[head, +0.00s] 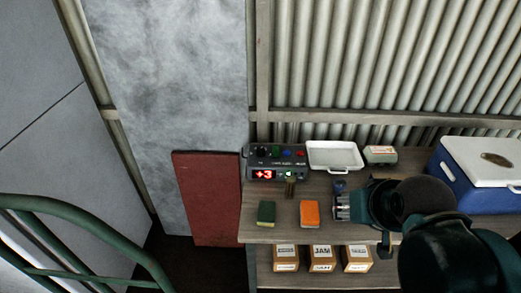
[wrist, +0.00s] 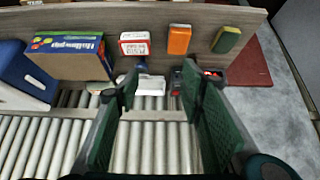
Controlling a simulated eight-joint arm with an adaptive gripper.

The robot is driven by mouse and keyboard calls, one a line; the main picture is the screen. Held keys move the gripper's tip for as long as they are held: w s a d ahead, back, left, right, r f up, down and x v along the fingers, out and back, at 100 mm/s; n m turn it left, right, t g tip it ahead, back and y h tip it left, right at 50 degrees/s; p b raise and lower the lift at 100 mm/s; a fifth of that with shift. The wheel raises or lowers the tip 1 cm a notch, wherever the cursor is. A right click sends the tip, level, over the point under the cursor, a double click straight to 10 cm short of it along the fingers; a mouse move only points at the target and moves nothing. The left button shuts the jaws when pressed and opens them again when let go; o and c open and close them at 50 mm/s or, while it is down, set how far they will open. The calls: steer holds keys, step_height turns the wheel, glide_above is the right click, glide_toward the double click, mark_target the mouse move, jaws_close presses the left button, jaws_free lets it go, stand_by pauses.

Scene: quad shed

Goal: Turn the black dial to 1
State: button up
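A dark control box (head: 272,164) stands at the back left of the shelf in the head view. Its red display (head: 263,174) reads +3. A black dial (head: 261,152) sits at the left of its top, beside green, blue and red round parts. In the wrist view the box (wrist: 209,74) is partly hidden behind a finger, and the black dial cannot be made out. My gripper (wrist: 160,88) is open and empty, its green fingers apart.
A white tray (head: 334,154) and a blue cooler (head: 470,183) stand right of the control box. A green sponge (head: 266,213) and an orange sponge (head: 310,213) lie in front. A small brown object (head: 290,187) stands close before the box. A corrugated wall (head: 370,60) rises behind.

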steer(key=w+a+r+n+g+p, duration=0.1)
steer(key=w+a+r+p, duration=0.15)
steer(key=w, duration=0.25)
steer(key=w+a+r+n+g+p, duration=0.1)
steer(key=w+r, duration=0.3)
steer(key=w, duration=0.2)
steer(key=n+g+p, duration=0.5)
steer(key=p, duration=0.5)
glide_above(261, 149)
step_height(261, 149, down, 14)
steer(key=shift+s+d+r, duration=0.15)
steer(key=shift+r, duration=0.1)
steer(key=shift+a+f, duration=0.25)
steer(key=shift+f, duration=0.15)
steer(key=shift+f, duration=0.15)
steer(key=shift+f, duration=3.8)
